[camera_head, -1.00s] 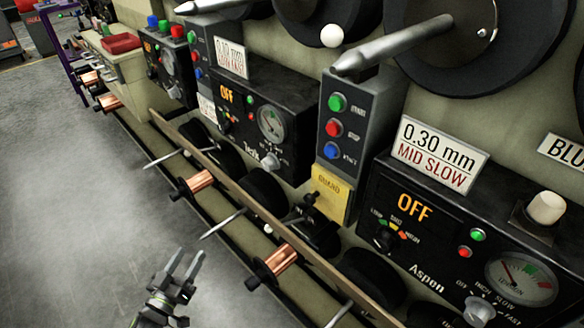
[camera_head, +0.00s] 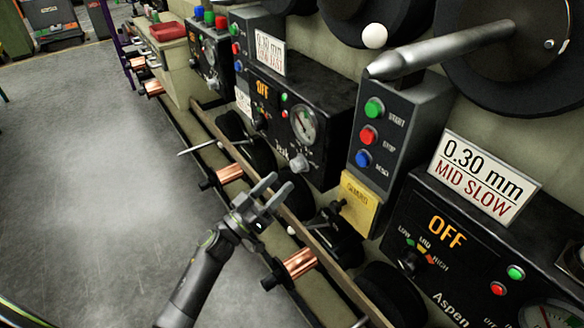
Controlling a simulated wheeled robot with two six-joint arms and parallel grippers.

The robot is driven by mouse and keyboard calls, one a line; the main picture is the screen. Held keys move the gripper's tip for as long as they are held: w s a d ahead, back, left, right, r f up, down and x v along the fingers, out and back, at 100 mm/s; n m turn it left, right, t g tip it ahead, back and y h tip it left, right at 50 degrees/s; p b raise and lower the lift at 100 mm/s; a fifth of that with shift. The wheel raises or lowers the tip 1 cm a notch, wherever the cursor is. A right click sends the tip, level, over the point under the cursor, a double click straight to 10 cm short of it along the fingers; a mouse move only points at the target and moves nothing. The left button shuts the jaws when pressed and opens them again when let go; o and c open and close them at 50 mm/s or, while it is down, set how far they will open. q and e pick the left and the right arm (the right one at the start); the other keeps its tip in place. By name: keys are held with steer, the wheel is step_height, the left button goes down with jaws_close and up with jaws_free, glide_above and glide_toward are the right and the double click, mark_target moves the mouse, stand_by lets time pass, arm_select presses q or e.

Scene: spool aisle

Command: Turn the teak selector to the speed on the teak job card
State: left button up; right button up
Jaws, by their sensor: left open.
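The Teak machine (camera_head: 302,95) is a black box in the middle of the view with a lit OFF display. My right gripper is not in view.
The Aspen machine (camera_head: 450,250) is at right with a MID SLOW card (camera_head: 486,178). A grey button box (camera_head: 393,125) and yellow tag (camera_head: 358,203) stand between the machines. A rail (camera_head: 225,140) and copper spools (camera_head: 300,263) run along the front. The floor at left is clear.

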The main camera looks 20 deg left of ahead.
mark_target(293, 169)
arm_select(q)
steer(key=x, duration=0.5)
steer(key=shift+w+d+r, duration=0.1)
steer(key=shift+w+d, duration=0.15)
steer(key=c, duration=1)
